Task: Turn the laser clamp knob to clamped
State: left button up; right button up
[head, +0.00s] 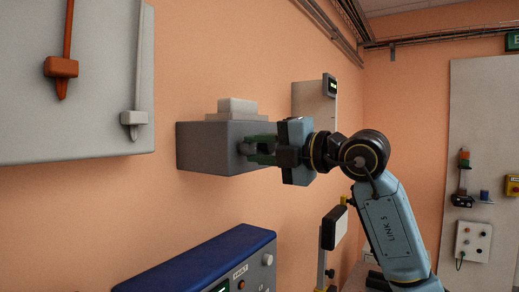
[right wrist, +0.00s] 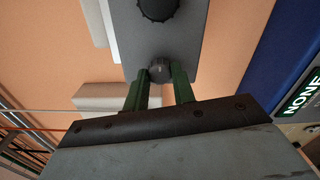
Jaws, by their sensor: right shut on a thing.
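A dark grey box (head: 205,148) is mounted on the orange wall, and its front carries knobs. My right gripper (head: 258,148), with green fingers, reaches it from the right. In the right wrist view the fingers (right wrist: 160,85) are shut on a small dark round knob (right wrist: 160,68), one on each side. A larger black knob (right wrist: 158,8) sits further along the same grey face, clear of the fingers. I see no label that tells which one is the laser clamp knob. My left gripper is out of view.
A grey panel (head: 100,130) with an orange lever (head: 62,68) and a pale lever (head: 135,118) hangs at upper left. A blue-topped console (head: 215,258) stands below the box. A pale block (head: 237,106) sits above the box.

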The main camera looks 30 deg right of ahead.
jog(key=o, duration=1)
jog(key=shift+d, duration=0.1)
jog(key=b+v, duration=0.3)
jog(key=v, duration=1)
jog(key=shift+s+d, duration=0.1)
jog(key=shift+s, duration=0.05)
